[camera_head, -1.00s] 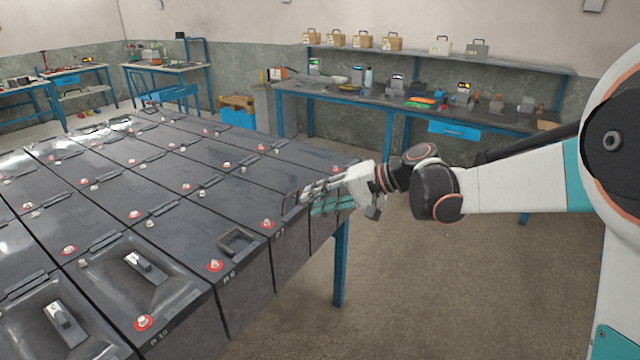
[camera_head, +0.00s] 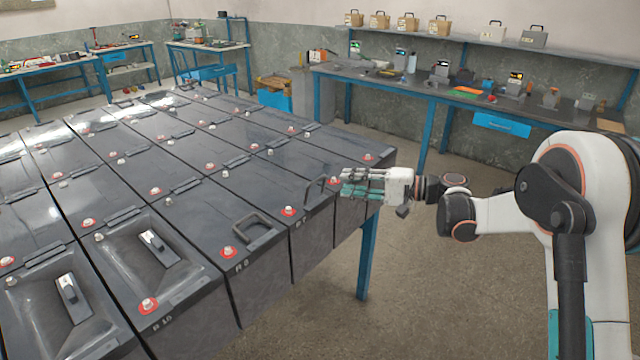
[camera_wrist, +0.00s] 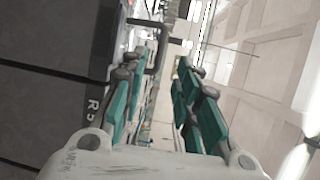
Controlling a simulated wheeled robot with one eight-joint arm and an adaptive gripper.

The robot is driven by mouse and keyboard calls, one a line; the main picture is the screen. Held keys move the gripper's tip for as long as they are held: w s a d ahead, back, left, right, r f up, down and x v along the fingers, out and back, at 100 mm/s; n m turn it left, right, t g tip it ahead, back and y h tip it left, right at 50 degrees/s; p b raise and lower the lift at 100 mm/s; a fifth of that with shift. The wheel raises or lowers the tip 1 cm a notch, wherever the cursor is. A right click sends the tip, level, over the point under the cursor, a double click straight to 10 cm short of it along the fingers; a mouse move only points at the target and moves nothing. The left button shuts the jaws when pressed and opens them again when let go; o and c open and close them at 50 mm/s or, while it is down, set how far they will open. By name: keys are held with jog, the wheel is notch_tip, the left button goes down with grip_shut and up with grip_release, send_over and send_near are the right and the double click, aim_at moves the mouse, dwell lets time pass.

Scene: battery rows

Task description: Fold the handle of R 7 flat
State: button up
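R 7 (camera_head: 277,190) is a dark grey battery in the front row, its label partly readable on the front face. Its black loop handle (camera_head: 314,189) stands up from the top, near the red-ringed terminal. A raised black handle also shows in the wrist view (camera_wrist: 162,48), beyond my left finger. My gripper (camera_head: 343,185) is to the right of the upright handle, its teal fingers pointing left towards it across the neighbouring battery. A small gap shows between fingertips and handle. The fingers are apart and empty in the wrist view (camera_wrist: 162,62).
Batteries further left have handles in recesses. More battery rows fill the table behind. A blue table leg (camera_head: 367,258) stands below my gripper; the floor at right is clear.

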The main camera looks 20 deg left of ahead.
aim_at(320, 180)
jog(key=a+b, duration=0.1)
jog(key=a, duration=0.5)
jog(key=a+f+b, duration=0.1)
jog(key=a, duration=0.2)
jog(key=shift+a+b, duration=0.2)
jog(key=shift+b, duration=0.1)
grip_shut()
